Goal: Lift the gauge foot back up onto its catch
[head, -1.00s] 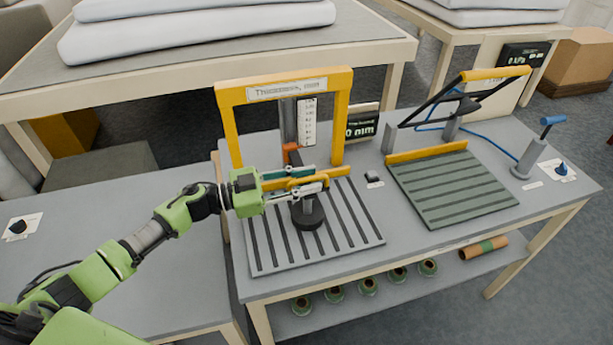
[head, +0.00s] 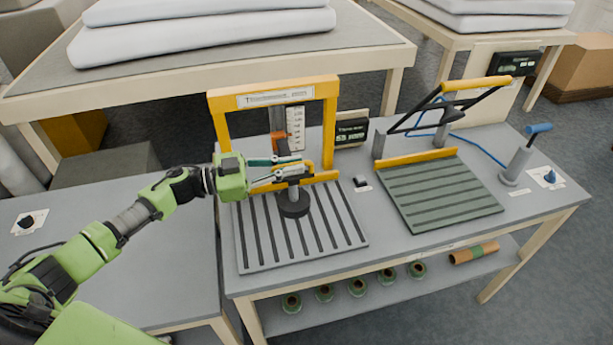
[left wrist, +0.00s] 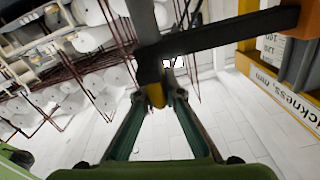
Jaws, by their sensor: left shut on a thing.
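The gauge foot (head: 293,204) is a dark round disc on a grey stem, over the slatted plate in the head view. It appears raised a little above the plate. An orange carriage (head: 278,143) sits on the upright behind, beside the white scale (head: 296,128). My left gripper (head: 292,171) is shut on the yellow handle above the foot. In the left wrist view a yellow part (left wrist: 156,95) sits between the fingertips, under a dark bar (left wrist: 215,38). I cannot make out the catch. My right gripper is not in view.
A yellow gate frame (head: 273,93) stands around the gauge, with a dark display (head: 351,131) at its right. A slatted plate (head: 345,228) lies below. Further right are a green ribbed board (head: 435,192) and a yellow-handled press (head: 487,83). The left table (head: 100,270) is mostly clear.

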